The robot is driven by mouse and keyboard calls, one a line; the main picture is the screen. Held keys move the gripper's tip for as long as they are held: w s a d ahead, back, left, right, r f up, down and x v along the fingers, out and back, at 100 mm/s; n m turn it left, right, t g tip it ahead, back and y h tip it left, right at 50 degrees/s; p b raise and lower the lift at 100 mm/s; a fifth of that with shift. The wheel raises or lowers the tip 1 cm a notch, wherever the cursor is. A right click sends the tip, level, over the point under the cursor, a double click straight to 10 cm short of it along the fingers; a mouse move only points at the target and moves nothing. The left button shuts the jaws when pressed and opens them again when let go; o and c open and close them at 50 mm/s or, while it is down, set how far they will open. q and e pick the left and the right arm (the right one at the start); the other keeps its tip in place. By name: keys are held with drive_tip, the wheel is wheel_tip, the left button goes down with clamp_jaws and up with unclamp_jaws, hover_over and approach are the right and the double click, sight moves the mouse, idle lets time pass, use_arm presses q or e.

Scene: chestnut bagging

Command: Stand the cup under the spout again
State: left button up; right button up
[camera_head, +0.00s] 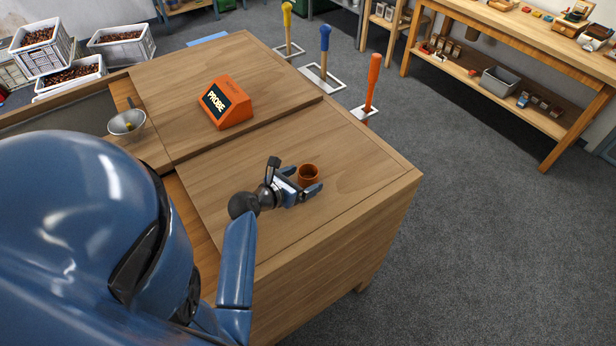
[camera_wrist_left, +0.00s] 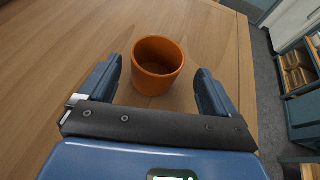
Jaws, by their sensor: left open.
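The orange-brown cup (camera_head: 308,174) stands upright and looks empty on the wooden worktop (camera_head: 345,145), toward its right side. My left gripper (camera_head: 304,186) is open, with its fingers low at the table on either side of the cup. In the left wrist view the cup (camera_wrist_left: 157,66) sits between the two blue fingers of my left gripper (camera_wrist_left: 153,85), with a gap on each side. A metal funnel-like bowl (camera_head: 126,123) is at the worktop's left; I cannot tell whether it is the spout. My right gripper is not in view.
An orange box marked PROBE (camera_head: 227,103) stands on the worktop behind the cup. White crates of chestnuts (camera_head: 122,46) stand at the back left. The worktop around the cup is clear, and its right edge (camera_head: 412,174) is fairly near.

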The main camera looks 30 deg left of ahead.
sight(314, 172)
use_arm(q)
drive_tip(key=x, duration=0.1)
drive_tip(key=p+x, duration=0.1)
drive_tip(key=x, duration=0.1)
drive_tip(key=shift+w+a, duration=0.2)
drive_tip(key=shift+w, duration=0.05)
drive_tip(key=shift+x, duration=0.85)
drive_tip(key=shift+s, duration=0.1)
drive_tip(key=c, duration=1.1)
drive_tip(key=shift+c, duration=0.2)
drive_tip(key=shift+r, duration=0.1)
